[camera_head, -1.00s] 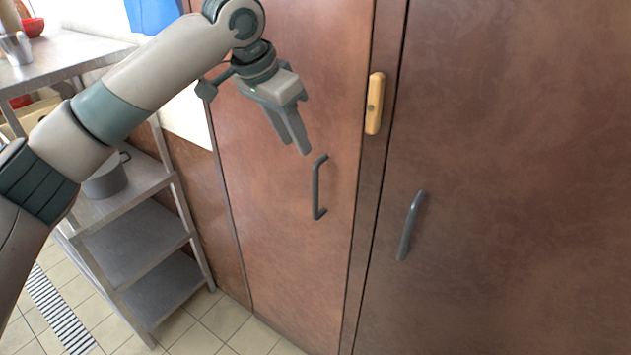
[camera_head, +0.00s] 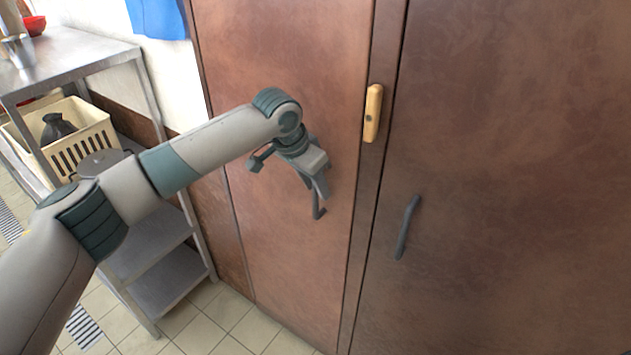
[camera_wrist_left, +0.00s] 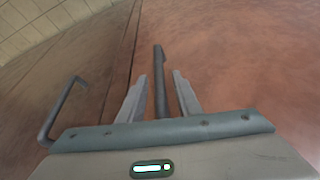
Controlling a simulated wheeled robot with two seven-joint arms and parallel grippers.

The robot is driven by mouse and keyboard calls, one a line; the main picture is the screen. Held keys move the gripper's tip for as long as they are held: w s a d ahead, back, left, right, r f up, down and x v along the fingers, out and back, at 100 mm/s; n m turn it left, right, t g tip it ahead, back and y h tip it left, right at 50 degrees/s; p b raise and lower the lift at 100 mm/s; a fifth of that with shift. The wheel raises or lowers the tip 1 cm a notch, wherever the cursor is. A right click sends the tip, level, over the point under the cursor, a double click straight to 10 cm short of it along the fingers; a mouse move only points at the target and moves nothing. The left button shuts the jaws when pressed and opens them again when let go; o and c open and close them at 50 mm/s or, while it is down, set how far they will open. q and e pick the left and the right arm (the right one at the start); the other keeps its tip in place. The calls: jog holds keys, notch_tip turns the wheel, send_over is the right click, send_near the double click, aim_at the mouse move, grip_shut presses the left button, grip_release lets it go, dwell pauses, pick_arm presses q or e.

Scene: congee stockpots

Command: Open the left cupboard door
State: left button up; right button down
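The left cupboard door (camera_head: 285,240) is a reddish-brown panel and looks shut. Its dark bar handle (camera_head: 318,212) is mostly hidden behind my left gripper (camera_head: 317,187) in the head view; only the lower end shows. In the left wrist view the handle (camera_wrist_left: 161,75) runs up between the two fingers of my left gripper (camera_wrist_left: 160,88). The fingers are apart, with a gap on each side of the bar. I cannot tell how deep the bar sits between them. My right gripper is not in view.
A wooden latch piece (camera_head: 373,113) sits on the strip between the doors. The right door (camera_head: 520,180) has its own dark handle (camera_head: 408,227), also in the left wrist view (camera_wrist_left: 62,108). A metal shelf rack (camera_head: 168,283) with a cream crate (camera_head: 85,140) stands at left.

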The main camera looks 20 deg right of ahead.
pick_arm(q)
jog(key=shift+d+f, duration=0.1)
jog(key=shift+f, duration=0.15)
jog(key=shift+c, duration=0.7)
grip_shut()
